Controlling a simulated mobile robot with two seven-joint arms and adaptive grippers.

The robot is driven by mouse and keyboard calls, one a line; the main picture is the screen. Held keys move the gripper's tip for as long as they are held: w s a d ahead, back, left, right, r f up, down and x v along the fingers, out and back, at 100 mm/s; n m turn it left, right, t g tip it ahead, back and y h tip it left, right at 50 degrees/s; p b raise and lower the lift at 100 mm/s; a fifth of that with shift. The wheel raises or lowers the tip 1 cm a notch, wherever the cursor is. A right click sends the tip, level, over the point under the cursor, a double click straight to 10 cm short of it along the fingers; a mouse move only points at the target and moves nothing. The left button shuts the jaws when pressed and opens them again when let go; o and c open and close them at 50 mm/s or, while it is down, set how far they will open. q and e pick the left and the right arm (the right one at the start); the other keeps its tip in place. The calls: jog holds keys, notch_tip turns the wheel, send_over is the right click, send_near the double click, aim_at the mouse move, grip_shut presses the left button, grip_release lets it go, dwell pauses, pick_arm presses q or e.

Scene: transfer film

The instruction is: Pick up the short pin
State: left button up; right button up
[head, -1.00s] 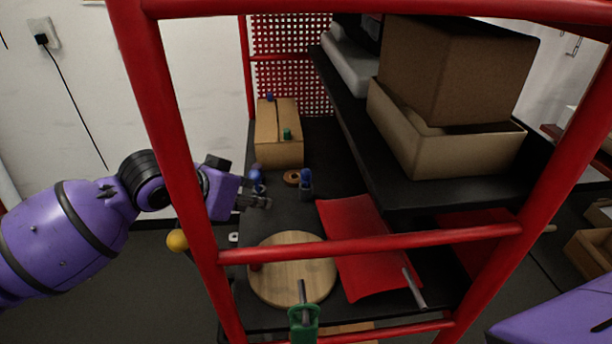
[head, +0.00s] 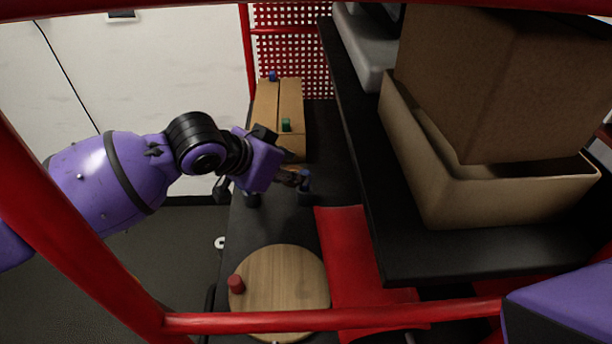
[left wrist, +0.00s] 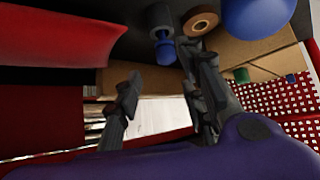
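A dark grey and blue pin (head: 304,188) stands upright on the black shelf (head: 335,160), and its blue end shows in the left wrist view (left wrist: 165,53). My left gripper (head: 292,172) is beside it, mostly hiding a brown ring (left wrist: 199,23). In the left wrist view the gripper's fingers (left wrist: 163,90) are spread apart with nothing between them. A large blue rounded piece (left wrist: 258,14) is close to the right finger. I cannot tell which piece is the short pin. My right gripper is out of view.
A cardboard box (head: 292,100) with green (head: 286,125) and blue (head: 272,76) pieces stands behind. A round wooden board (head: 285,275) with a red peg (head: 236,284) and a red sheet (head: 345,245) lie in front. Red frame bars (head: 330,318) cross the foreground.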

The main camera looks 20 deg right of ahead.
pick_arm(q)
send_over(301, 193)
notch_tip(301, 193, down, 5)
jog(key=shift+d+r, duration=0.1)
jog(key=shift+r, duration=0.05)
jog(key=shift+c, duration=0.5)
grip_shut()
